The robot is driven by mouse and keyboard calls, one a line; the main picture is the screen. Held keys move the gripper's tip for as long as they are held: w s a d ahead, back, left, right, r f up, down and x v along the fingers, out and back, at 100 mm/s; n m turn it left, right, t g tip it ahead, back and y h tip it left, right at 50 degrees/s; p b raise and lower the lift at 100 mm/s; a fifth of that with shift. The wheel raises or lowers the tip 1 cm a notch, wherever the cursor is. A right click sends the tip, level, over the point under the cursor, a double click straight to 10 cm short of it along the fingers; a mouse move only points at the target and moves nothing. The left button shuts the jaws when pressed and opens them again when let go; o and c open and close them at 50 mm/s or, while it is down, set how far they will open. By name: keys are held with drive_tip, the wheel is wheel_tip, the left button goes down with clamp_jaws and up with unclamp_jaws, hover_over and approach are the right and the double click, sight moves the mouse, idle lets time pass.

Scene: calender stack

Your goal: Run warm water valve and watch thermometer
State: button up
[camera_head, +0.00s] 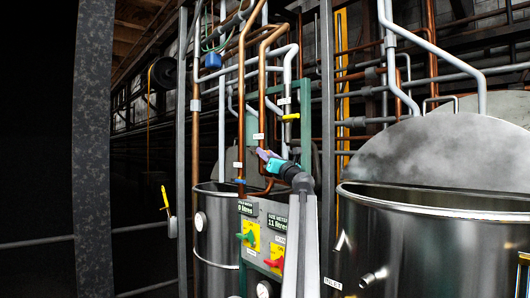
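My gripper (264,155), teal with pale purple fingers, is in front of the copper and white pipes, above the control panel (261,220). I cannot tell whether its fingers are apart, and nothing is clearly seen in it. The panel carries a green valve handle (245,238) and a red valve handle (275,263) on yellow plates. A yellow valve handle (290,117) sits on a pipe above my gripper. A round white dial (200,221), perhaps a thermometer, is on the left tank (213,250). Another dial (264,290) shows low on the panel. Their readings are too small to read.
Two panel displays read about "0 litres" (246,208) and "11 litres" (277,223). A large steel tank (420,250) with a raised round lid (440,150) stands right of my arm. Upright pipes crowd behind my gripper. A grey post (92,150) and rail (38,242) are left.

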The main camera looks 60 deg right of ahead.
drive_tip(key=shift+x, duration=0.75)
clamp_jaws()
drive_tip(key=shift+w+a+r+p, duration=0.1)
drive_tip(key=shift+p, duration=0.2)
